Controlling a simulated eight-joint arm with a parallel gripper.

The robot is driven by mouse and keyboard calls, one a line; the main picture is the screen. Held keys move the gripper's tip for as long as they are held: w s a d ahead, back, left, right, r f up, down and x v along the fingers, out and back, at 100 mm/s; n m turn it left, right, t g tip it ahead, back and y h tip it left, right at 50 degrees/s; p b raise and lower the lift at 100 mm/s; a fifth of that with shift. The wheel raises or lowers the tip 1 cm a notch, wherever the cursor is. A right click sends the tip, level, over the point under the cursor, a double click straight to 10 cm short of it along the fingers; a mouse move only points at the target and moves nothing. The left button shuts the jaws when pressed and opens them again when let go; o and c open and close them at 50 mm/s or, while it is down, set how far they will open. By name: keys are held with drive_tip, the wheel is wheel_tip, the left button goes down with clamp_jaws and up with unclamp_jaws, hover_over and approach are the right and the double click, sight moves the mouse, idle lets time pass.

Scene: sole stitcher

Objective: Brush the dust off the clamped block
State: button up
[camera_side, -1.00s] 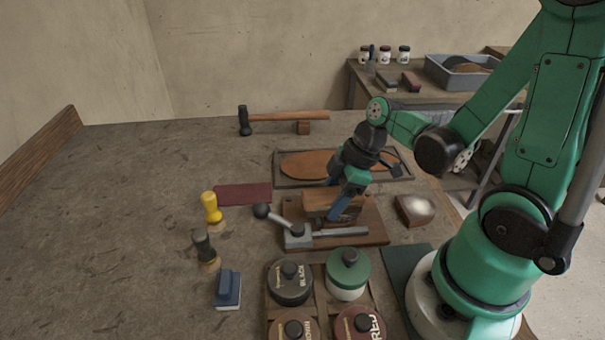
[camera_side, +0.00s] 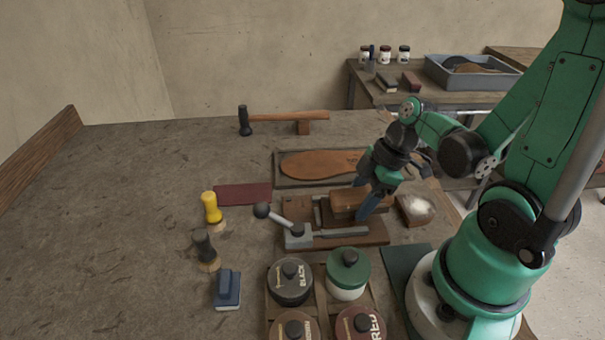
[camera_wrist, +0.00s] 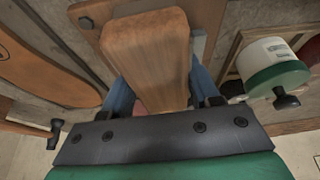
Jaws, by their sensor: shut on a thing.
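My gripper (camera_side: 366,205) has blue fingers and is over the right part of a clamp on a wooden board (camera_side: 375,236). It is shut on a brown wooden-backed piece, seemingly the brush (camera_side: 347,203). In the wrist view the brush's rounded wooden back (camera_wrist: 150,55) lies between the fingers (camera_wrist: 160,92). The clamp has a grey bar (camera_side: 340,233) and a black-knobbed lever (camera_side: 262,211). The clamped block is largely hidden by the brush and fingers, so I cannot tell whether they touch or whether dust remains.
Beyond the clamp lies a leather sole (camera_side: 315,164) in a dark tray. A wooden piece with a white top (camera_side: 415,208) sits to the right. Several jars, including a green-lidded one (camera_side: 348,272), stand in front. A hammer (camera_side: 285,117) lies at the back. The table's left is mostly clear.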

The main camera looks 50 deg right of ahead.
drive_tip(key=w+a, duration=0.4)
drive_tip(key=shift+w+a, duration=0.2)
drive_tip(key=shift+w, duration=0.15)
drive_tip(key=shift+s+d, duration=2.3)
drive_tip(key=shift+s, duration=0.1)
drive_tip(key=r, duration=0.3)
drive_tip(key=shift+s+a, duration=0.15)
drive_tip(key=shift+a, duration=0.05)
drive_tip(key=shift+r, duration=2.5)
